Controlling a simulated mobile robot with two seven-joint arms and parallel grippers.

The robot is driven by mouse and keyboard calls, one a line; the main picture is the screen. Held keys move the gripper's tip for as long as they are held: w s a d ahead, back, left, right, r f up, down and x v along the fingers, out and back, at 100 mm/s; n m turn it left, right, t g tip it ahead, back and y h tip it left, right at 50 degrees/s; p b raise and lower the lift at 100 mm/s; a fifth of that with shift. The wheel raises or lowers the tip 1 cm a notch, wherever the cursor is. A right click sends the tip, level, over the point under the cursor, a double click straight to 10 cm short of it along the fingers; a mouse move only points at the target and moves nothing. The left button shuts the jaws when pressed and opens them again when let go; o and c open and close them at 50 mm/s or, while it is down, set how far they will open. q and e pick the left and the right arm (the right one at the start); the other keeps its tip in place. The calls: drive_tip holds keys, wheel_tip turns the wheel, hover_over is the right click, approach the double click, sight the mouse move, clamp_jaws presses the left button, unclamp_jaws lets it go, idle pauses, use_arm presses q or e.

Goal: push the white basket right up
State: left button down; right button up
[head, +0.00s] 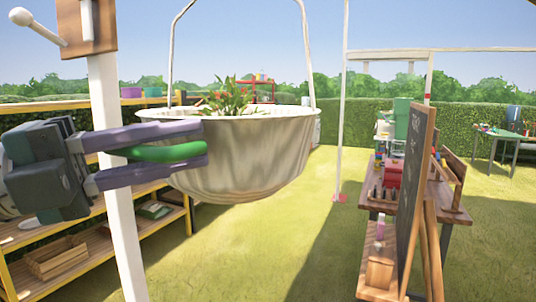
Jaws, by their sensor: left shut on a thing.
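The white basket (255,155) is a large pale bowl hanging from thin white hanger rods, with a green leafy plant (235,97) in it. It hangs level in the upper middle of the head view. My left gripper (206,150) comes in from the left, its purple fingers pointing right. The fingers are shut on a long, smooth green object (165,152) lying between them. The fingertips overlap the left side of the basket in the view; I cannot tell whether they touch it. My right gripper is not in view.
A white post (125,235) with a wooden board (87,25) stands at left, close to my left gripper. Yellow-framed shelves (75,275) are behind it. A chalkboard (412,190) and wooden table (455,214) stand at right. Open grass lies below the basket.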

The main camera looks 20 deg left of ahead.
use_arm(q)
wheel_tip(320, 180, up, 24)
drive_tip(key=p, duration=1.7)
drive_tip(key=shift+f, duration=0.2)
drive_tip(key=c, duration=1)
unclamp_jaws()
drive_tip(key=shift+s+r, duration=0.1)
drive_tip(key=shift+o, duration=0.8)
drive_tip(key=shift+f, duration=0.25)
